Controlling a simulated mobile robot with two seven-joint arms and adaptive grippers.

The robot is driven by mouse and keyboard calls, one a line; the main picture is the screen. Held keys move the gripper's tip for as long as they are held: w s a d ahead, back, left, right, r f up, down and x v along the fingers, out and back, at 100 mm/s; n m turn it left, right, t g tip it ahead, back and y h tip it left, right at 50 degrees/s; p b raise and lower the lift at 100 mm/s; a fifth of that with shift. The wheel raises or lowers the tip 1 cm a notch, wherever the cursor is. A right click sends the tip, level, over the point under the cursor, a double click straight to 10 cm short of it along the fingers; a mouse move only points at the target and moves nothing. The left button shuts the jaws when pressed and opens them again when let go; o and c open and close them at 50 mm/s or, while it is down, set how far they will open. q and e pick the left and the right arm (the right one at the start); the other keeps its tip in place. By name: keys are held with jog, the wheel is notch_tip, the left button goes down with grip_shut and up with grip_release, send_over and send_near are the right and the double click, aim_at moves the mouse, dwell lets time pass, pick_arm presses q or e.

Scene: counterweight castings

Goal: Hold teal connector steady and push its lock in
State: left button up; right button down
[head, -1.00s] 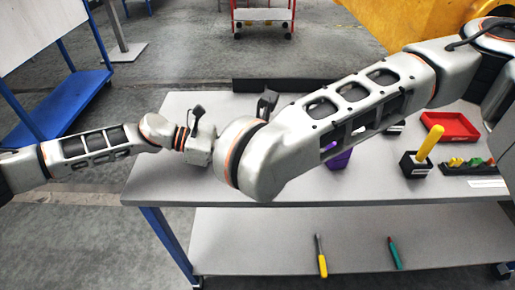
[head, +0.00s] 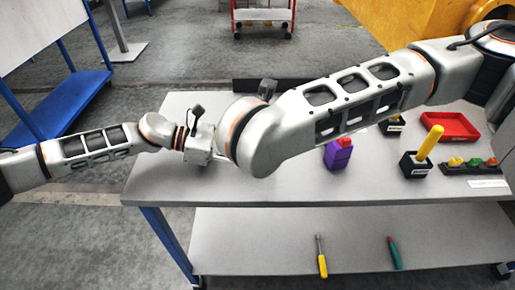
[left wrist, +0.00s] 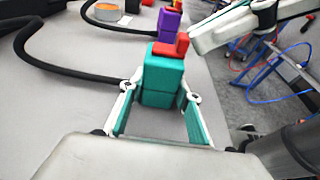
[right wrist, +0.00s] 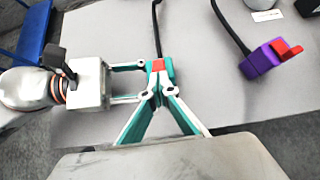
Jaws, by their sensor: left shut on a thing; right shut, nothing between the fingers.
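The teal connector (left wrist: 163,75) stands upright on the table on its black cable, with its red lock (left wrist: 170,48) on top. It also shows in the right wrist view (right wrist: 168,72). My left gripper (left wrist: 160,95) is shut on the connector's sides. My right gripper (right wrist: 158,97) is shut and empty. In the head view my right arm hides the connector and both sets of fingers.
A purple connector (right wrist: 262,60) with a raised red lock stands nearby on its own cable. On the table's right are a yellow-handled tool in a black holder (head: 415,165), a red tray (head: 450,126) and a block with coloured pieces (head: 470,167). The table's front middle is clear.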

pick_arm(q)
jog(key=shift+s+d, duration=0.15)
jog(key=shift+s, duration=0.2)
pick_arm(e)
jog(key=shift+d+f, duration=0.15)
jog(key=shift+f, duration=0.05)
pick_arm(q)
jog(key=shift+w, duration=0.2)
pick_arm(e)
jog(key=s+f+v, duration=0.1)
jog(key=v, duration=1.2)
jog(key=shift+s+f, duration=0.35)
jog(key=shift+s, duration=0.1)
pick_arm(q)
jog(key=o, duration=0.9)
jog(key=shift+c, duration=0.2)
jog(key=shift+a, duration=0.2)
